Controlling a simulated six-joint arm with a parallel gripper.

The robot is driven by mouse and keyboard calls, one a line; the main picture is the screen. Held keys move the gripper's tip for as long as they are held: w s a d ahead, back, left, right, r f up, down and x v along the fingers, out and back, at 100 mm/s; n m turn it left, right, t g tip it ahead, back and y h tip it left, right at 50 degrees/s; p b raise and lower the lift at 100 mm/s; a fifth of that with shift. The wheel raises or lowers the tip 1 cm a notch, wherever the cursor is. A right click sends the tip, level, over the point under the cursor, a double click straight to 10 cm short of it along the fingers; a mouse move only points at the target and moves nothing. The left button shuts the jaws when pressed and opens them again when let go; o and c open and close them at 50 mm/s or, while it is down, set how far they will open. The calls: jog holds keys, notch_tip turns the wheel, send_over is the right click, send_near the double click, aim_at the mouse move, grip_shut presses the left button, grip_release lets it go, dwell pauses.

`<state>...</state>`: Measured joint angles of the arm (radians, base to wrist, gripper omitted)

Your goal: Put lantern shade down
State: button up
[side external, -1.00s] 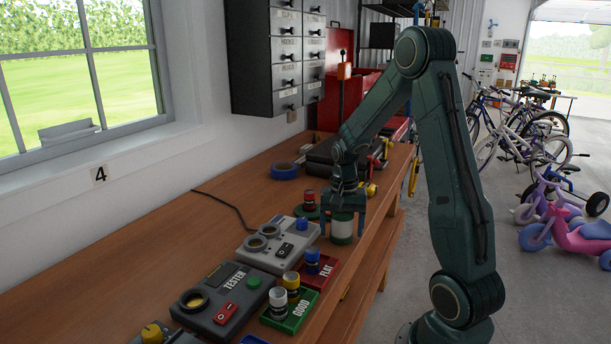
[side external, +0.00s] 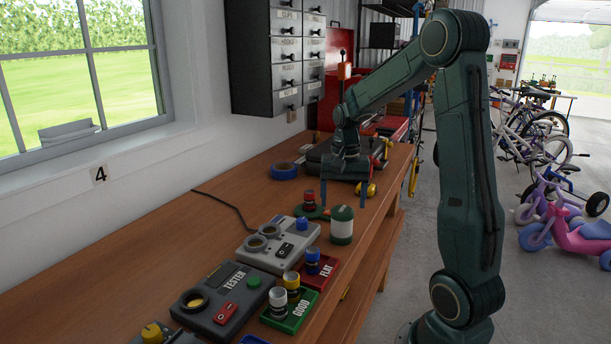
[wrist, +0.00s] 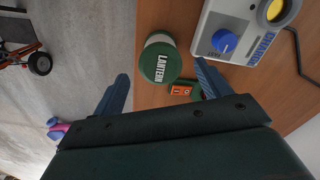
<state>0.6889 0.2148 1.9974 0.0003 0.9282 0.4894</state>
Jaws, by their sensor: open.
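The lantern shade (side external: 342,226), a whitish cylinder with a green cap, stands upright on the bench near its front edge. Its "LANTERN" cap (wrist: 160,64) faces the wrist camera. My gripper (side external: 344,200) is open and empty, behind and above the shade, apart from it. In the wrist view the fingers (wrist: 162,74) are spread wide, with the shade beyond their tips. A round green piece (side external: 311,212), apparently the lantern base, lies left of the shade with a red-topped battery (side external: 309,197) at it. Its orange switch (wrist: 181,91) shows in the wrist view, partly hidden by a finger.
A grey charger (side external: 278,240) sits left of the shade. The tester (side external: 225,298), red FLAT tray (side external: 328,272) and green GOOD tray (side external: 296,318) are nearer the camera.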

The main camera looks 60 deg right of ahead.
jog(key=shift+r, duration=1.9)
jog(key=shift+a+r, duration=0.1)
jog(key=shift+a, duration=0.1)
jog(key=s+a+r+n+t+h, duration=0.1)
jog(key=s+a+r+n, duration=0.15)
jog(key=a, duration=0.45)
jog(key=s+a+r+n+t, duration=0.1)
jog(key=a+r+n+t, duration=0.2)
jog(key=a, duration=0.4)
jog(key=s+a+n+t+y, duration=0.1)
jog(key=s+a+n, duration=0.6)
jog(key=a+n, duration=0.1)
jog(key=shift+s+a+t, duration=0.3)
jog(key=shift+a, duration=0.4)
